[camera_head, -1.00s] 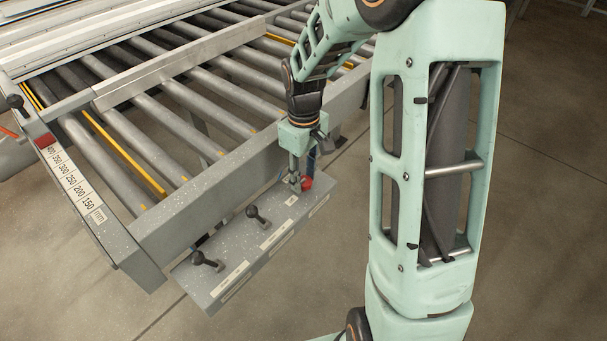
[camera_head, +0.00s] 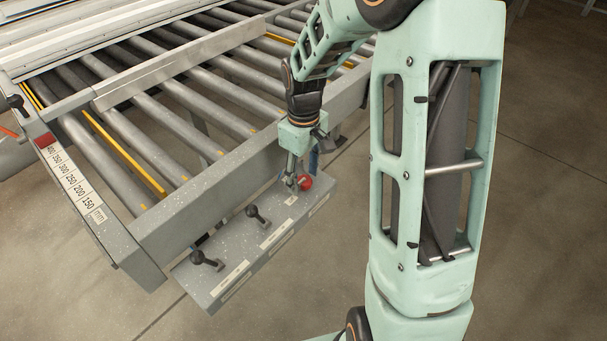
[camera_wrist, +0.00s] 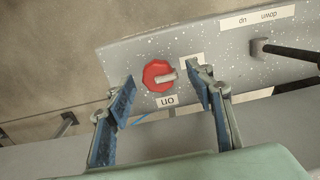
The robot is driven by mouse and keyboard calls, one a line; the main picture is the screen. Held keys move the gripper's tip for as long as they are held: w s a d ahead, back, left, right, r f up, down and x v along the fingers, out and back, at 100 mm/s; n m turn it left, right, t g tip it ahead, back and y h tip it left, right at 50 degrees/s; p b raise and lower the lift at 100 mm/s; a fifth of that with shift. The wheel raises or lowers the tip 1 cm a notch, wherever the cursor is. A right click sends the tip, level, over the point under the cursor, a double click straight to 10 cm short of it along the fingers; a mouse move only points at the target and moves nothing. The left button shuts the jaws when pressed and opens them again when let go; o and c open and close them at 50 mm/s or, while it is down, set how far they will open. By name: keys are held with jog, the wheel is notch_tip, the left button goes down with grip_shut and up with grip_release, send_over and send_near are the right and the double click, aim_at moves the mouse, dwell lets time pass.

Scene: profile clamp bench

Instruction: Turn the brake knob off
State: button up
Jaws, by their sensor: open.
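The brake knob is a red round knob (camera_wrist: 153,71) with a pale pointer, on the grey control panel (camera_wrist: 120,57). The pointer points right in the wrist view. The knob also shows in the head view (camera_head: 305,182), at the panel's far right end. A label reading "on", upside down, sits just below the knob in the wrist view. Another label at its upper right is partly hidden by a finger. My gripper (camera_wrist: 163,80) is open, with one blue-padded finger on either side of the knob and gaps between. My gripper also shows in the head view (camera_head: 302,174), close above the panel.
Two black levers, a middle one (camera_head: 258,215) and a left one (camera_head: 206,261), stand up from the same panel. The roller conveyor frame (camera_head: 200,195) runs close behind the panel. Open floor lies in front and to the right.

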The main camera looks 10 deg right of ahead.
aim_at(303, 179)
notch_tip(303, 179, up, 12)
dwell(0.5)
dwell(0.3)
